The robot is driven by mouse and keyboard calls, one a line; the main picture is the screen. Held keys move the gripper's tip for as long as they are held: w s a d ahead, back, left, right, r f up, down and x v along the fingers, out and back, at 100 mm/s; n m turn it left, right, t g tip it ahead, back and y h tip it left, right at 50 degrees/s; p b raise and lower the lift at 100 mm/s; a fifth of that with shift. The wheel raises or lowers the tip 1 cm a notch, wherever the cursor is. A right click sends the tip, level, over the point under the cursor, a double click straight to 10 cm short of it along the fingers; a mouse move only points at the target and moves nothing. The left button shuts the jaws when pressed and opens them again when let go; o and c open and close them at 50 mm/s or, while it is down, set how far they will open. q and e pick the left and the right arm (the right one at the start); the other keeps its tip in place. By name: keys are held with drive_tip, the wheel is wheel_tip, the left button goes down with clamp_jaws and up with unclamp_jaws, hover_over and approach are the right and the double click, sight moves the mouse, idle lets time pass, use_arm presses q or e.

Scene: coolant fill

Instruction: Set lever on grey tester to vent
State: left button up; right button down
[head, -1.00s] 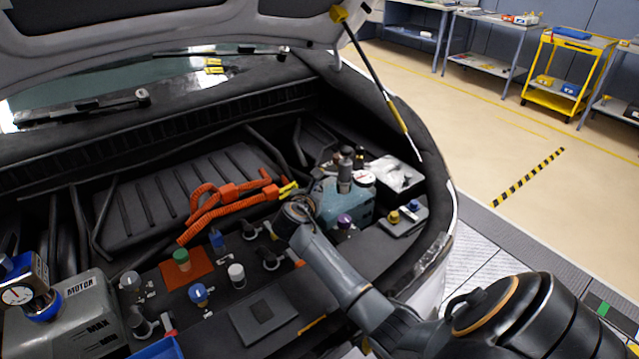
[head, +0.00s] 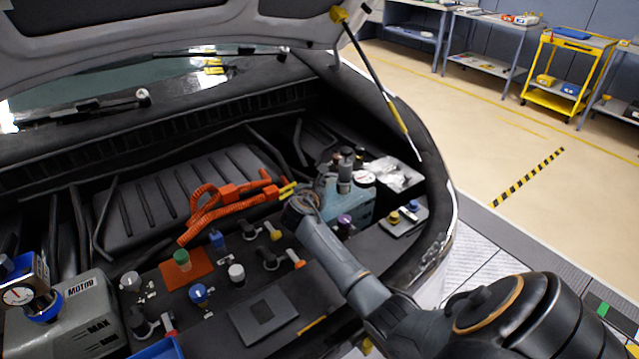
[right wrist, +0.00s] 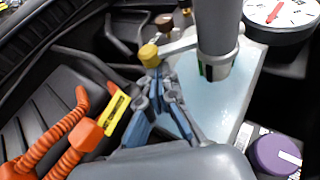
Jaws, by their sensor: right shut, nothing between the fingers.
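The blue-grey tester (head: 356,206) stands at the right of the engine bay, with a round white gauge (head: 364,179) and a dark grey upright cylinder (head: 345,170). In the right wrist view the cylinder (right wrist: 217,30) is close, with a light grey lever arm (right wrist: 178,46) reaching left from it to a yellow knob (right wrist: 149,55). My right gripper (right wrist: 160,82) is shut and empty, its fingertips just below the yellow knob; I cannot tell if they touch. In the head view my own wrist partly hides the tester's left side. My left gripper is not in view.
Orange cables (head: 215,205) with yellow tabs lie left of my right gripper. A purple knob (head: 344,221) sits close to the tester's front. Several capped fittings fill the middle front.

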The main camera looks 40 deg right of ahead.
drive_tip(key=shift+r+m, duration=0.15)
drive_tip(key=shift+m, duration=0.15)
drive_tip(key=shift+r+m+t+p, duration=0.3)
drive_tip(key=shift+r+m+p, duration=0.1)
drive_tip(key=shift+p, duration=0.35)
drive_tip(key=shift+r+m+t+y+p, duration=0.3)
drive_tip(key=shift+m+y+p, duration=0.1)
drive_tip(key=shift+m, duration=0.2)
drive_tip(key=shift+r+m+t, duration=0.25)
drive_tip(key=shift+m+t, duration=0.15)
drive_tip(key=shift+m, duration=0.3)
drive_tip(key=shift+r+m+t, duration=0.5)
drive_tip(key=shift+m, duration=0.5)
